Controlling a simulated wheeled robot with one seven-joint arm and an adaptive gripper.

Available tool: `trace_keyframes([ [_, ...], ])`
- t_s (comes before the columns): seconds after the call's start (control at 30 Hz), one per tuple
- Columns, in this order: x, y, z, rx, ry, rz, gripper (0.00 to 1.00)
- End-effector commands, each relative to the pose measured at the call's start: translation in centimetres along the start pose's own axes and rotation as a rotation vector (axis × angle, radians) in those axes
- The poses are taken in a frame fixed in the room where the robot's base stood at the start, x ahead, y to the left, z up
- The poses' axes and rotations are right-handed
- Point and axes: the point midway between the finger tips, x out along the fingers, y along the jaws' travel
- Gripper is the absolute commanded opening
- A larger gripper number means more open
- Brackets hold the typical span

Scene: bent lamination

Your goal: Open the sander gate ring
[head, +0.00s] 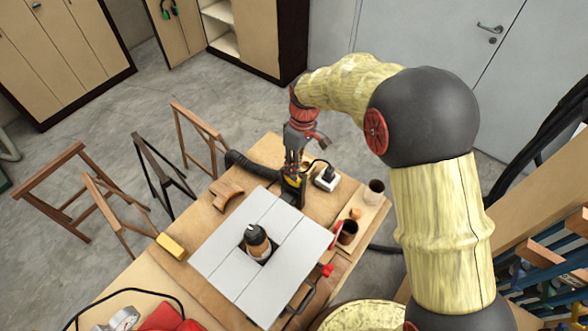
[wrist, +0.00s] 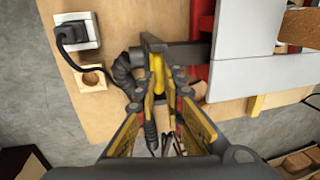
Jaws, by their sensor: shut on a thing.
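The sander gate ring, a black body with yellow on it (head: 291,184), stands at the back edge of the bench, beside a ribbed black hose. In the wrist view, its yellow part (wrist: 157,68) lies between the fingertips of my gripper (wrist: 158,92). My gripper (head: 294,168) reaches down from above in the head view and is shut on the ring. Its fingers and wrist hide part of the ring. I cannot tell from these views how far the ring is turned.
A black hose (head: 250,165) runs left from the ring. A socket box with a plug (head: 327,178) stands close on the right. Grey panels (head: 225,258) surround a dark-tipped spindle (head: 257,240) in front. Cups (head: 347,232) stand at the right.

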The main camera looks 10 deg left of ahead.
Motion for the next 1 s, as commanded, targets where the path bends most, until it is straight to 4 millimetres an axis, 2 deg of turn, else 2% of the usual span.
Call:
trace_keyframes([
  [0.03, -1.3, -0.1, -0.2, -0.001, 0.005, 0.005, 0.0],
  [0.2, -4.6, -0.8, -0.1, 0.0, 0.005, 0.004, 0.0],
  [0.3, -5.5, -1.0, -0.1, 0.0, 0.005, 0.004, 0.0],
  [0.57, -5.4, -1.0, -0.1, 0.0, 0.003, 0.003, 0.0],
  [0.6, -5.3, -1.0, -0.1, 0.0, 0.003, 0.003, 0.12],
  [0.9, -5.3, -1.0, -0.1, 0.0, 0.002, 0.002, 0.29],
  [1.0, -5.3, -1.0, -0.1, 0.0, 0.002, 0.002, 0.29],
])
